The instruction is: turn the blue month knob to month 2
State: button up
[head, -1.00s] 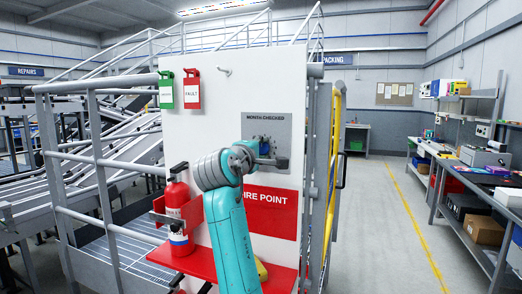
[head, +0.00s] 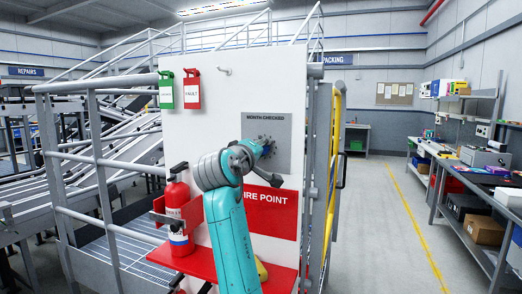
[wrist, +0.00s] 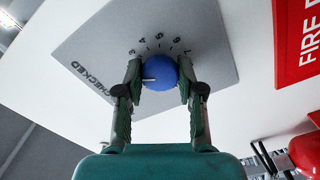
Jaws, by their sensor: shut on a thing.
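The blue month knob (wrist: 160,72) sits on the grey dial plate (wrist: 95,45) in the wrist view. A white pointer line on its face points to the left, toward the left finger. Numerals 3 to 7 show along the knob's upper side; lower numerals are hidden by the left finger or out of sight. My gripper (wrist: 160,76) is shut on the knob, one finger on each side. In the head view the plate (head: 282,133), headed MONTH CHECKED, is on the white panel, and my gripper (head: 266,148) reaches it, mostly covering the knob.
A red fire extinguisher (head: 178,205) stands on a red shelf (head: 208,262) left of my arm. Green (head: 166,90) and red (head: 193,90) tags hang above. A yellow rail (head: 335,150) edges the panel's right side. The aisle floor to the right is clear.

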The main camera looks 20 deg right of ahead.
jog(key=shift+f, duration=0.1)
dwell(0.4)
jog(key=o, duration=1.1)
jog(key=shift+o, duration=0.2)
jog(key=v, duration=1.2)
